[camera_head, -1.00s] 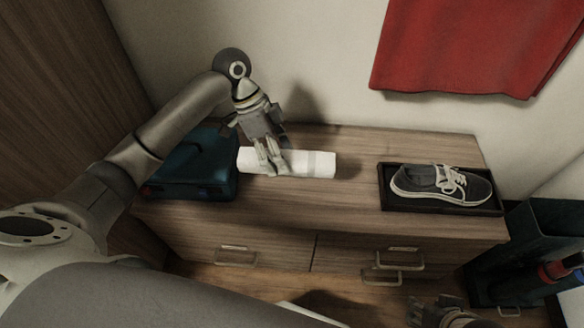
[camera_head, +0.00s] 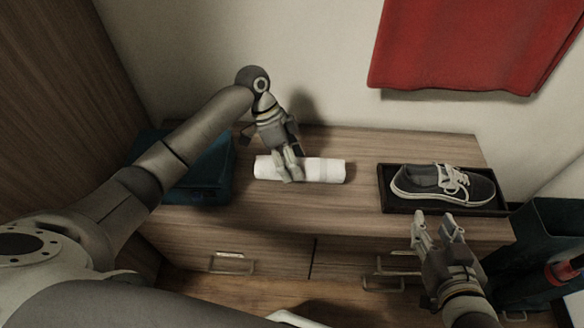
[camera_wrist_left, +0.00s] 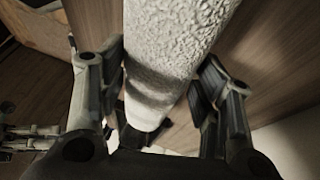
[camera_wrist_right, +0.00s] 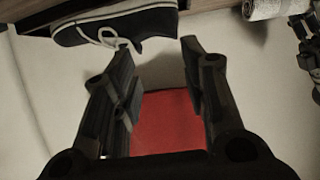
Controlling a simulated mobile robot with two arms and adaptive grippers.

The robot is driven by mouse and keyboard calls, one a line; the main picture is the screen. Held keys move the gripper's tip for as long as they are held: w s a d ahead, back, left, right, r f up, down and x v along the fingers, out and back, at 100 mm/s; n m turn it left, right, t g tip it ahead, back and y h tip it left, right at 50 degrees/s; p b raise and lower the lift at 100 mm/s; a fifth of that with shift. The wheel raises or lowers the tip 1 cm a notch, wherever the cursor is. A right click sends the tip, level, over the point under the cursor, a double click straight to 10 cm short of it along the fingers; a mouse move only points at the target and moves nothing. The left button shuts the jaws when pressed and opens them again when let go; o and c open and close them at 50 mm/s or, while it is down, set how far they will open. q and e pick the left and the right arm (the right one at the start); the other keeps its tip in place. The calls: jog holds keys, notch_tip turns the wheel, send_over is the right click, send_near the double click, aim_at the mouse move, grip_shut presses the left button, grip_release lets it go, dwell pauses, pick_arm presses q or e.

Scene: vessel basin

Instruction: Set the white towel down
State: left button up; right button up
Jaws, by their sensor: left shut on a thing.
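The white towel (camera_head: 325,171) is rolled up and lies lengthwise over the wooden dresser top (camera_head: 345,206), between the teal case and the shoe tray. I cannot tell whether it touches the wood. My left gripper (camera_head: 290,178) is shut on it left of its middle, coming from behind and above. In the left wrist view the towel (camera_wrist_left: 165,60) runs between the two fingers. My right gripper (camera_head: 438,218) is open and empty in front of the tray. In the right wrist view its fingers (camera_wrist_right: 155,45) stand apart, and the towel's end (camera_wrist_right: 262,8) shows at the top right.
A dark tray (camera_head: 400,207) with a grey shoe (camera_head: 440,184) stands on the dresser's right. A teal case (camera_head: 205,170) stands on the left, partly behind my left arm. A red cloth (camera_head: 470,45) hangs on the wall. A dark bin (camera_head: 545,245) stands at the right.

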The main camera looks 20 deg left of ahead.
pick_arm(q)
notch_tip(320, 180, down, 2)
jog(key=shift+b, duration=0.35)
pick_arm(e)
jog(key=r, duration=0.1)
jog(key=w+r+t, duration=0.1)
jog(key=a+r+t, duration=0.1)
jog(key=r, duration=0.1)
jog(key=shift+w+y, duration=0.4)
pick_arm(q)
jog(key=o, duration=1.1)
jog(key=shift+f, duration=0.1)
jog(key=shift+c, duration=0.2)
